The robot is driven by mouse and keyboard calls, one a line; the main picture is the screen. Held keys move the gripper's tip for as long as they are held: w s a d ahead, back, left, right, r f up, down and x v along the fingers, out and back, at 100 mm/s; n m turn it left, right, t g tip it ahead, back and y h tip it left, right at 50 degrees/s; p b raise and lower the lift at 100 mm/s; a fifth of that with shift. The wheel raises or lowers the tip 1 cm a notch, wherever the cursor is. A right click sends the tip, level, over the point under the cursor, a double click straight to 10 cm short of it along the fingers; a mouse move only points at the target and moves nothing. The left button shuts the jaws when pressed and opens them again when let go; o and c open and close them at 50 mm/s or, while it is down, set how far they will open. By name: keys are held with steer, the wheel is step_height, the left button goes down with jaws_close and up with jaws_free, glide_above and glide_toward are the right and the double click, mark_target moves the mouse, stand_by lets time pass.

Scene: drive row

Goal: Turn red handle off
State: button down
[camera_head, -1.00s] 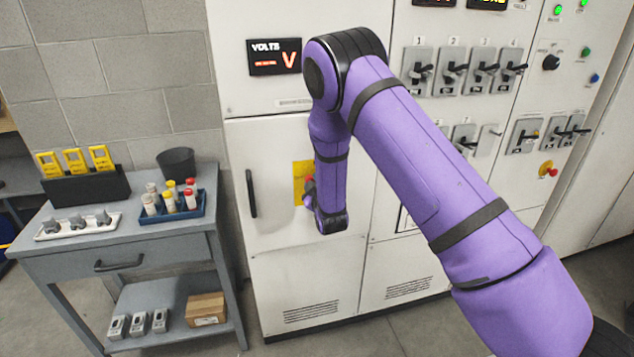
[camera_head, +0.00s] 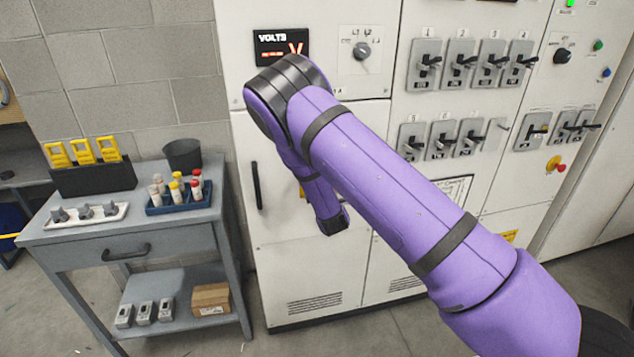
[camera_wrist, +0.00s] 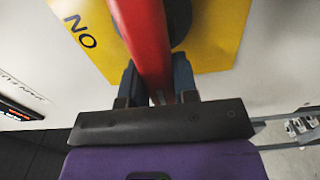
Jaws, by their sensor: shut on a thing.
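The red handle (camera_wrist: 146,38) fills the upper middle of the wrist view, in front of a dark round hub (camera_wrist: 180,20) on a yellow plate (camera_wrist: 222,38) marked "NO". My gripper (camera_wrist: 158,88) is shut on the red handle, one finger on each side of it. In the head view my purple arm hides the handle and gripper; only a sliver of the yellow plate (camera_head: 302,191) shows beside the arm.
The white cabinet (camera_head: 283,215) stands in front of me, with a black door pull (camera_head: 257,186) left of my arm. Several grey switches with black levers (camera_head: 424,63) are at upper right. A grey cart (camera_head: 200,228) with vials and yellow items stands at left.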

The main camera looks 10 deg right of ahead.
steer(key=shift+f, duration=0.1)
stand_by(0.5)
steer(key=c, duration=0.9)
jaws_free()
steer(key=s, duration=1.1)
